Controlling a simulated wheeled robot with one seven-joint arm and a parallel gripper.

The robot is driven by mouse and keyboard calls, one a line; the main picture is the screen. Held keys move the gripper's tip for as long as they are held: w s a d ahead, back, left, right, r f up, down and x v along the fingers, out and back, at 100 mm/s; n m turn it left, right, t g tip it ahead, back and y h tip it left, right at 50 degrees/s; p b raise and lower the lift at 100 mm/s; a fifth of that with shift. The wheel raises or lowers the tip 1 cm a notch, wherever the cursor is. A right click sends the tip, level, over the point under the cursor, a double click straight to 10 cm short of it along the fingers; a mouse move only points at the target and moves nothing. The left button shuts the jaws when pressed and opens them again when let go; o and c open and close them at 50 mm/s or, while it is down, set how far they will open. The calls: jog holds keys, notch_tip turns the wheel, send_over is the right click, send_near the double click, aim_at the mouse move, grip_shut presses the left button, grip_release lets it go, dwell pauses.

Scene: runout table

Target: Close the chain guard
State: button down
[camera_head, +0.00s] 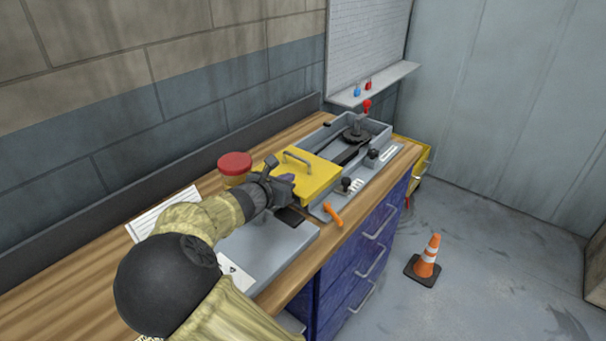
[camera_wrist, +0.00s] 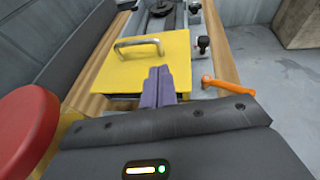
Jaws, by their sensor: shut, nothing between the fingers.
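The chain guard (camera_head: 310,182) is a yellow plate with a grey bar handle (camera_head: 298,160). It lies over the near part of a grey machine housing (camera_head: 378,133) on the bench. The far part of the housing is uncovered and shows a dark sprocket and chain (camera_head: 355,133). In the wrist view the guard (camera_wrist: 118,72) and its handle (camera_wrist: 139,45) lie ahead. My gripper (camera_wrist: 158,72) is shut and empty, its purple fingertips at or just above the guard's near right part. Whether they touch it is unclear. In the head view my wrist hides the guard's near left corner.
A red button on a yellow body (camera_head: 235,163) stands left of my wrist. An orange lever (camera_head: 333,214) and black knobs (camera_head: 373,153) line the housing's right side. Paper sheets (camera_head: 162,213) lie on the wooden bench.

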aim_at(302, 181)
jog(key=shift+w+a, duration=0.2)
jog(key=shift+w, duration=0.05)
jog(key=p+x, duration=0.1)
jog(key=x, duration=0.8)
jog(key=shift+w+d+f, duration=0.15)
jog(key=shift+w+d, duration=0.05)
jog(key=shift+w, duration=0.1)
